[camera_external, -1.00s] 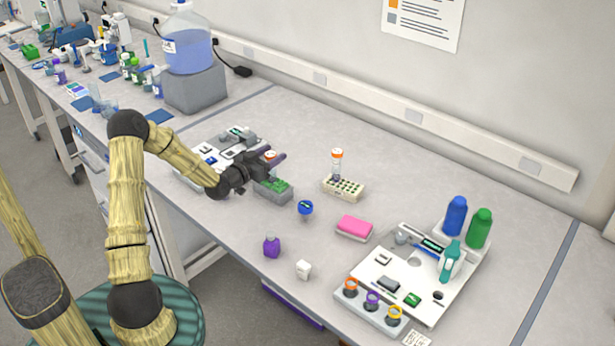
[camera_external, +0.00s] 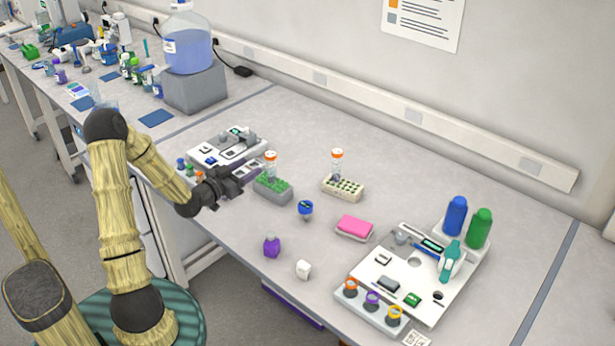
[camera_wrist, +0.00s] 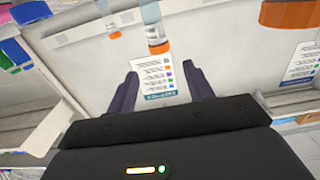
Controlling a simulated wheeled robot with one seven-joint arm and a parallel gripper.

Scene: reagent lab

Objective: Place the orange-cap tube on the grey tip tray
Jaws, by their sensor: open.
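An orange-cap tube (camera_external: 271,164) stands upright on the grey tip tray (camera_external: 272,194), which has a green top. A second orange-cap tube (camera_external: 337,161) stands upright on the beige rack (camera_external: 342,192) to its right. My gripper (camera_external: 238,181) is just left of the grey tray, apart from the tube, open and empty. In the wrist view my gripper (camera_wrist: 161,90) shows two spread dark fingers with nothing between them. A clear tube with an orange cap (camera_wrist: 159,47) shows beyond the fingertips; I cannot tell for sure which one it is.
A white instrument (camera_external: 228,148) lies behind my gripper. A blue-topped item (camera_external: 305,208), a pink sponge (camera_external: 355,226), a purple bottle (camera_external: 271,247) and a white cube (camera_external: 303,270) stand in front and to the right. The bench behind the racks is clear.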

